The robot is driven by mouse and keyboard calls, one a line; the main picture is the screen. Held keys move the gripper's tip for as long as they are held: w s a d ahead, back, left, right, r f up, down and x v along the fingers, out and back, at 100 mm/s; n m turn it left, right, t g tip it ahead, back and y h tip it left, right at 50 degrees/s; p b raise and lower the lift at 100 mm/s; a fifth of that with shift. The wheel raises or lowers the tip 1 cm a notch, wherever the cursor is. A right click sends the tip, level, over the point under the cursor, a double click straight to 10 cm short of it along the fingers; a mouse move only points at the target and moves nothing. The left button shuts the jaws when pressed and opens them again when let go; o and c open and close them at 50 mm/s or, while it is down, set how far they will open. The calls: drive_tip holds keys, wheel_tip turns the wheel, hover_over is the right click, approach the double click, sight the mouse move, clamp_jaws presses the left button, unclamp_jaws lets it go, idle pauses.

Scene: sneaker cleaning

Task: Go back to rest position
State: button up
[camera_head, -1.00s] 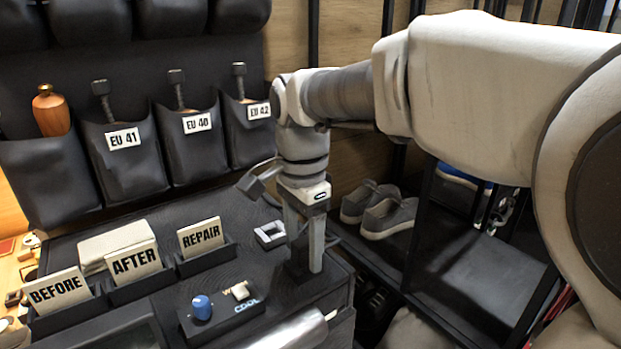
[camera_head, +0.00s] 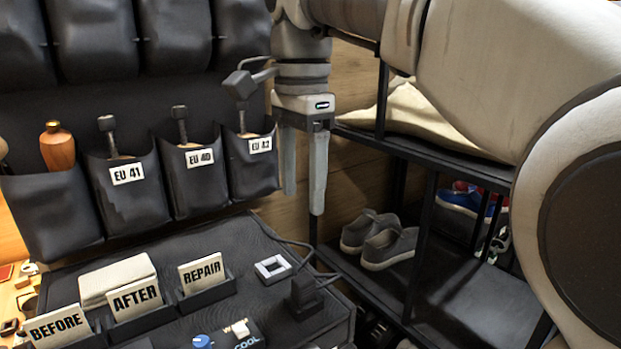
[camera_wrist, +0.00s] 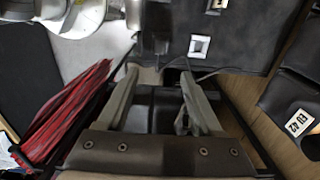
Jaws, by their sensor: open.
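My gripper (camera_head: 303,172) hangs with its fingers pointing down in the head view, raised above the right end of the dark workbench (camera_head: 235,249). Its two fingers are apart with nothing between them. They also show empty in the wrist view (camera_wrist: 158,95). A black plug-like block (camera_head: 304,291) with a cable stands on the bench below the gripper, apart from it. A white square frame (camera_head: 273,268) lies beside the block; it also shows in the wrist view (camera_wrist: 200,46).
Hanging pockets (camera_head: 191,182) with size labels line the wall to the left. Grey shoes (camera_head: 379,240) stand on a rack to the right. BEFORE, AFTER and REPAIR cards (camera_head: 202,273) stand on the bench. A red striped cloth (camera_wrist: 66,113) shows in the wrist view.

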drive_tip(key=shift+r, duration=0.1)
drive_tip(key=s+d+f+n+t, duration=0.5)
drive_tip(key=s+d+f+n, duration=0.5)
drive_tip(key=s+d+f, duration=0.3)
drive_tip(key=d+f, duration=0.3)
drive_tip(key=shift+s+f+n+t, duration=0.15)
drive_tip(key=shift+f+n+t, duration=0.15)
drive_tip(key=shift+d, duration=0.1)
drive_tip(key=shift+c, duration=1.4)
drive_tip(key=shift+a, duration=0.2)
